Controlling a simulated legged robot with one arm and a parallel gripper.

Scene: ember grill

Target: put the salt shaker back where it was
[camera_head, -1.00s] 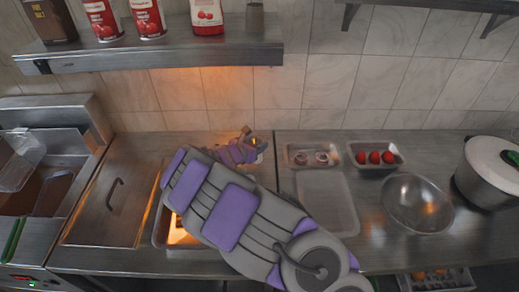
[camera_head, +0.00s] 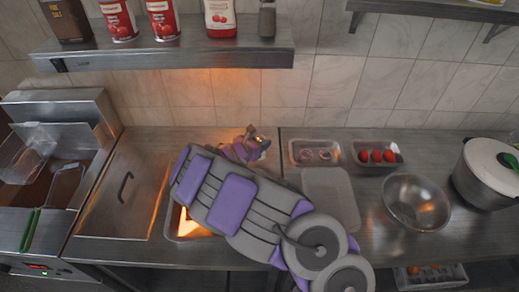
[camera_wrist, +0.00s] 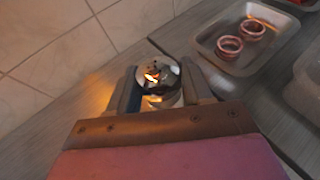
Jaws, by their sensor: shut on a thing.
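The salt shaker (camera_wrist: 158,76) shows in the wrist view as a shiny domed metal top with a paler body below, between the two fingers. My gripper (camera_wrist: 160,88) is shut on it. In the head view my gripper (camera_head: 258,140) is over the back of the counter near the wall, left of the tray with onion rings. My arm and the fingers hide most of the shaker there. I cannot tell whether its base touches the counter.
A wall shelf (camera_head: 170,58) holds a dark box, red cans, a tomato packet and a grey grinder (camera_head: 267,20). On the counter to the right are the onion-ring tray (camera_head: 300,160), a tomato tray (camera_head: 396,148), a steel bowl (camera_head: 416,203) and a pot (camera_head: 490,172). A glowing grill lies under my arm.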

